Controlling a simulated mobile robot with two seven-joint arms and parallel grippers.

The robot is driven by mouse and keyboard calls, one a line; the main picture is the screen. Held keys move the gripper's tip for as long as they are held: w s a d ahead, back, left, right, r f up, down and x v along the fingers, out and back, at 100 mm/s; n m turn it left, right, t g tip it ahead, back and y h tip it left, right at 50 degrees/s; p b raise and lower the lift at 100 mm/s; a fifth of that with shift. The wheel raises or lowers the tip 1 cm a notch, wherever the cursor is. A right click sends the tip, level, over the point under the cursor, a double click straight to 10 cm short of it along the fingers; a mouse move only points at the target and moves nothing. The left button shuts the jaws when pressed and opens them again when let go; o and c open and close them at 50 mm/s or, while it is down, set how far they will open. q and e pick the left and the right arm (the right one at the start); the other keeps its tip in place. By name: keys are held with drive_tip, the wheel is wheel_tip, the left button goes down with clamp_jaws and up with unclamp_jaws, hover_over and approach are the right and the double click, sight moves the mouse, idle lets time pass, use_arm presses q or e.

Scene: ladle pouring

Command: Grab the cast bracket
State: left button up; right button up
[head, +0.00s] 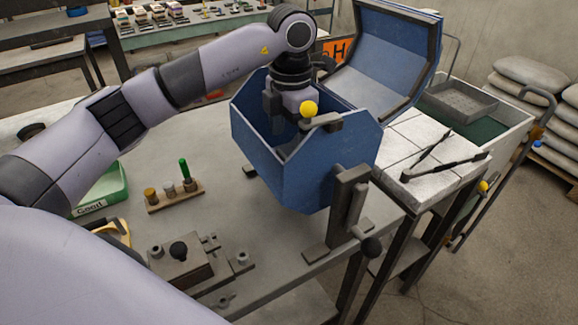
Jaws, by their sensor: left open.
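My left gripper (287,112) reaches down into the open blue box (310,178) on the grey workbench. It is open. Its fingertips are partly hidden by the box's front wall and by a yellow ball knob (309,108) in front of the wrist. I cannot make out the cast bracket for certain; the inside of the box is dark and largely covered by my gripper and the front wall. The box's lid (378,62) stands tilted open behind it. My right gripper is not in view.
A dark fixture (182,262) with a black knob sits at the bench's front. Tongs (445,163) lie on pale blocks (408,140) at right. A dark clamp post (347,210) stands beside the box.

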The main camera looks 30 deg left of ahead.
use_arm(q)
wheel_tip(320, 180, down, 4)
drive_tip(key=shift+d+r+p, duration=0.1)
drive_tip(key=shift+r+p, duration=0.1)
drive_tip(key=shift+p, duration=0.3)
drive_tip(key=shift+f, duration=0.6)
drive_tip(key=c, duration=1.1)
drive_tip(key=shift+r, duration=0.1)
wheel_tip(320, 180, up, 20)
drive_tip(key=shift+f+p, duration=0.1)
drive_tip(key=shift+p, duration=0.2)
